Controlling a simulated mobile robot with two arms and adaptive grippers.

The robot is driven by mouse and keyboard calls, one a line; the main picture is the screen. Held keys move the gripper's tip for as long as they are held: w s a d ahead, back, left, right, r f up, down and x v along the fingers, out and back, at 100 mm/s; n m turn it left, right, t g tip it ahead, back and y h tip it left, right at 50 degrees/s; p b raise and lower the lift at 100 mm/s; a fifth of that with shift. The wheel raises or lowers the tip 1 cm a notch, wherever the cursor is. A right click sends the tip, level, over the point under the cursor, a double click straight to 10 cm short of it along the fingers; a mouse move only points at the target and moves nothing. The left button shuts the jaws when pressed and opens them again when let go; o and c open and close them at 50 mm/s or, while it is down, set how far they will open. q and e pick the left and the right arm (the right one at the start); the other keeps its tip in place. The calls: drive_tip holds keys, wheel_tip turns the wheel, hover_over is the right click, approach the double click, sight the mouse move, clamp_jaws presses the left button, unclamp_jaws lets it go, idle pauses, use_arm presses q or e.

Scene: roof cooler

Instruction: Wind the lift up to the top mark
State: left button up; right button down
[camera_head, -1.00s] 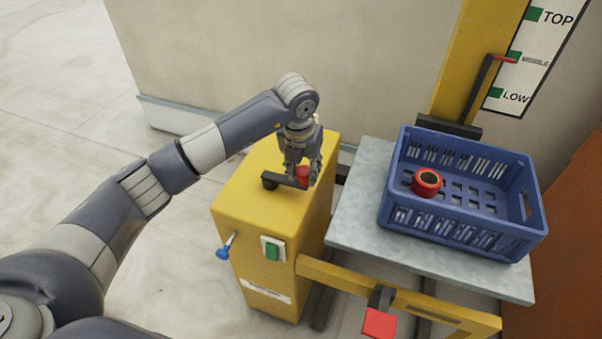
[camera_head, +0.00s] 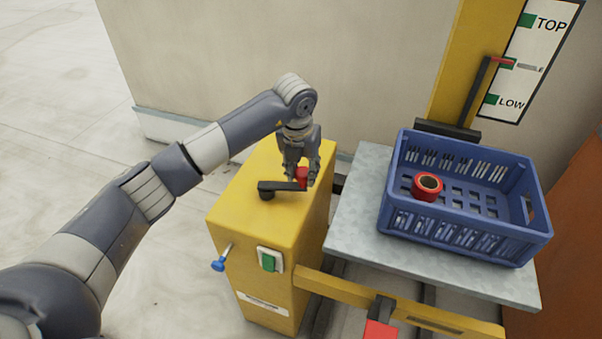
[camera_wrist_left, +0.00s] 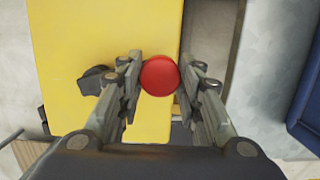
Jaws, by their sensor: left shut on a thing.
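My left gripper (camera_head: 302,172) is shut on the red knob (camera_wrist_left: 160,76) of the crank (camera_head: 282,186), on top of the yellow winch box (camera_head: 240,212). The knob sits between the fingers in the left wrist view. The crank arm is dark and points right from its hub. The grey lift platform (camera_head: 370,215) carries a blue crate (camera_head: 462,240) with a red roll (camera_head: 426,187) in it. A red pointer (camera_head: 500,62) on the yellow mast (camera_head: 462,75) stands at the middle mark of the scale (camera_head: 528,62), between LOW and TOP. My right gripper is not in view.
The box front has a green switch (camera_head: 269,261) and a blue-tipped lever (camera_head: 220,262). A red pedal-like part (camera_head: 380,330) shows at the bottom edge. A beige wall (camera_head: 220,60) stands behind. Open floor (camera_head: 60,130) lies to the left.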

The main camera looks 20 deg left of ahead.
use_arm(q)
drive_tip(key=shift+w+d+r, duration=0.15)
drive_tip(key=shift+w+r, duration=0.1)
drive_tip(key=shift+w+a+f+b, duration=0.1)
drive_tip(key=shift+w+a+b, duration=0.4)
drive_tip(key=shift+w, duration=0.35)
drive_tip(key=shift+w+a, duration=0.15)
drive_tip(key=shift+a+f, duration=0.1)
